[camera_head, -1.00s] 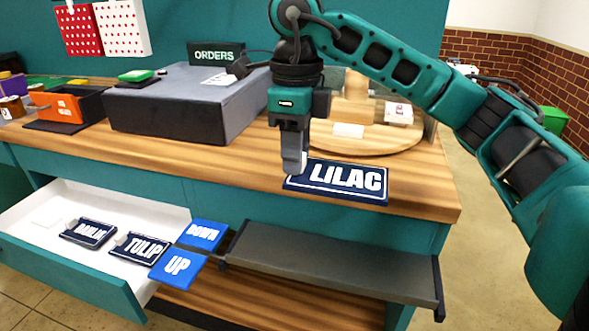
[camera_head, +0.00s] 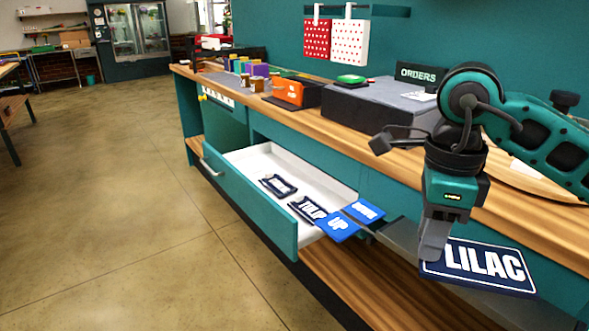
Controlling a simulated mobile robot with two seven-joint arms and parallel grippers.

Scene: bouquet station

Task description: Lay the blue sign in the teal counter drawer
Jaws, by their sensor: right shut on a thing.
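My right gripper (camera_head: 434,250) is shut on the left edge of the dark blue LILAC sign (camera_head: 485,266). The sign shows its white lettering and appears in front of the counter's front edge, to the right of the drawer. The teal counter drawer (camera_head: 248,205) is pulled open and has a white inside. Two dark signs lie in it: one (camera_head: 277,186) with lettering too small to read, and the TULIP sign (camera_head: 308,209). My left gripper is not in view.
Bright blue UP (camera_head: 337,226) and DOWN (camera_head: 364,211) plates sit at the drawer's right end, beside a grey ledge (camera_head: 402,236). An orange box (camera_head: 288,92) and a grey case (camera_head: 370,107) stand on the wooden counter. The floor left of the drawer is clear.

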